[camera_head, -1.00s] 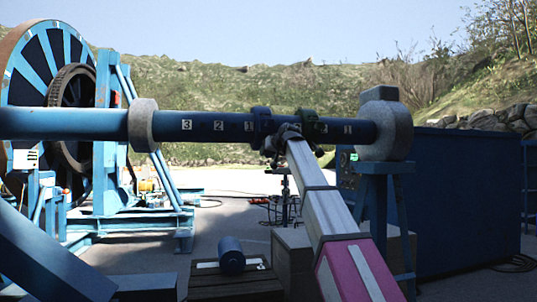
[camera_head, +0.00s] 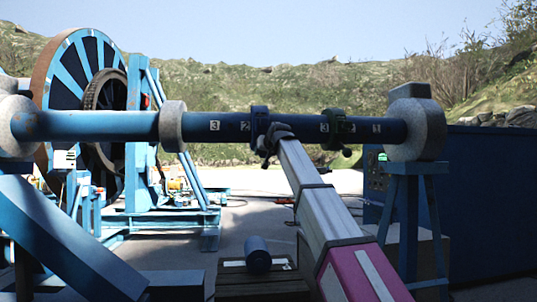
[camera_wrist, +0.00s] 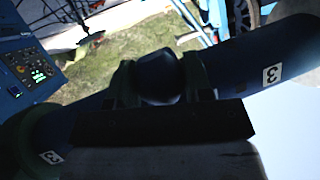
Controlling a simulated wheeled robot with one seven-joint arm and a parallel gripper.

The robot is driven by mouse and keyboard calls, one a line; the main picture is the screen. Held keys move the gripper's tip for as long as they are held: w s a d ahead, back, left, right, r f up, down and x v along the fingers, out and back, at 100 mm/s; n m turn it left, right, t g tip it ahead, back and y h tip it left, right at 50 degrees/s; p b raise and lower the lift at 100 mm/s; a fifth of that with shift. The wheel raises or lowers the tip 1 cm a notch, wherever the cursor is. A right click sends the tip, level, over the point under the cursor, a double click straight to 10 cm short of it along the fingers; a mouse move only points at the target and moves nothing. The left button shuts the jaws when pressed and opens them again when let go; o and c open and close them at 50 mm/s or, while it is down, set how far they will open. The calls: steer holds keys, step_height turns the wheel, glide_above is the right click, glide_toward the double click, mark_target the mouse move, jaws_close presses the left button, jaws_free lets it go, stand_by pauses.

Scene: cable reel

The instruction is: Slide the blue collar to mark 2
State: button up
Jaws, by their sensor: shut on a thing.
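The blue collar (camera_head: 259,117) is a dark blue ring around the horizontal blue bar (camera_head: 232,126). My gripper (camera_head: 268,143) reaches it from the front right and is shut on it.
A grey stop ring (camera_head: 172,126) is on the left, a grey end block (camera_head: 415,128) on the right. A blue cylinder (camera_head: 257,254) rests on a crate below.

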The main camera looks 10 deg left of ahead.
steer(key=o, duration=1.3)
steer(key=shift+c, duration=0.2)
steer(key=shift+s+d, duration=0.1)
steer(key=v, duration=1)
steer(key=shift+s+d+r, duration=0.15)
steer(key=shift+s+r, duration=0.05)
steer(key=shift+s, duration=0.05)
steer(key=shift+f, duration=0.1)
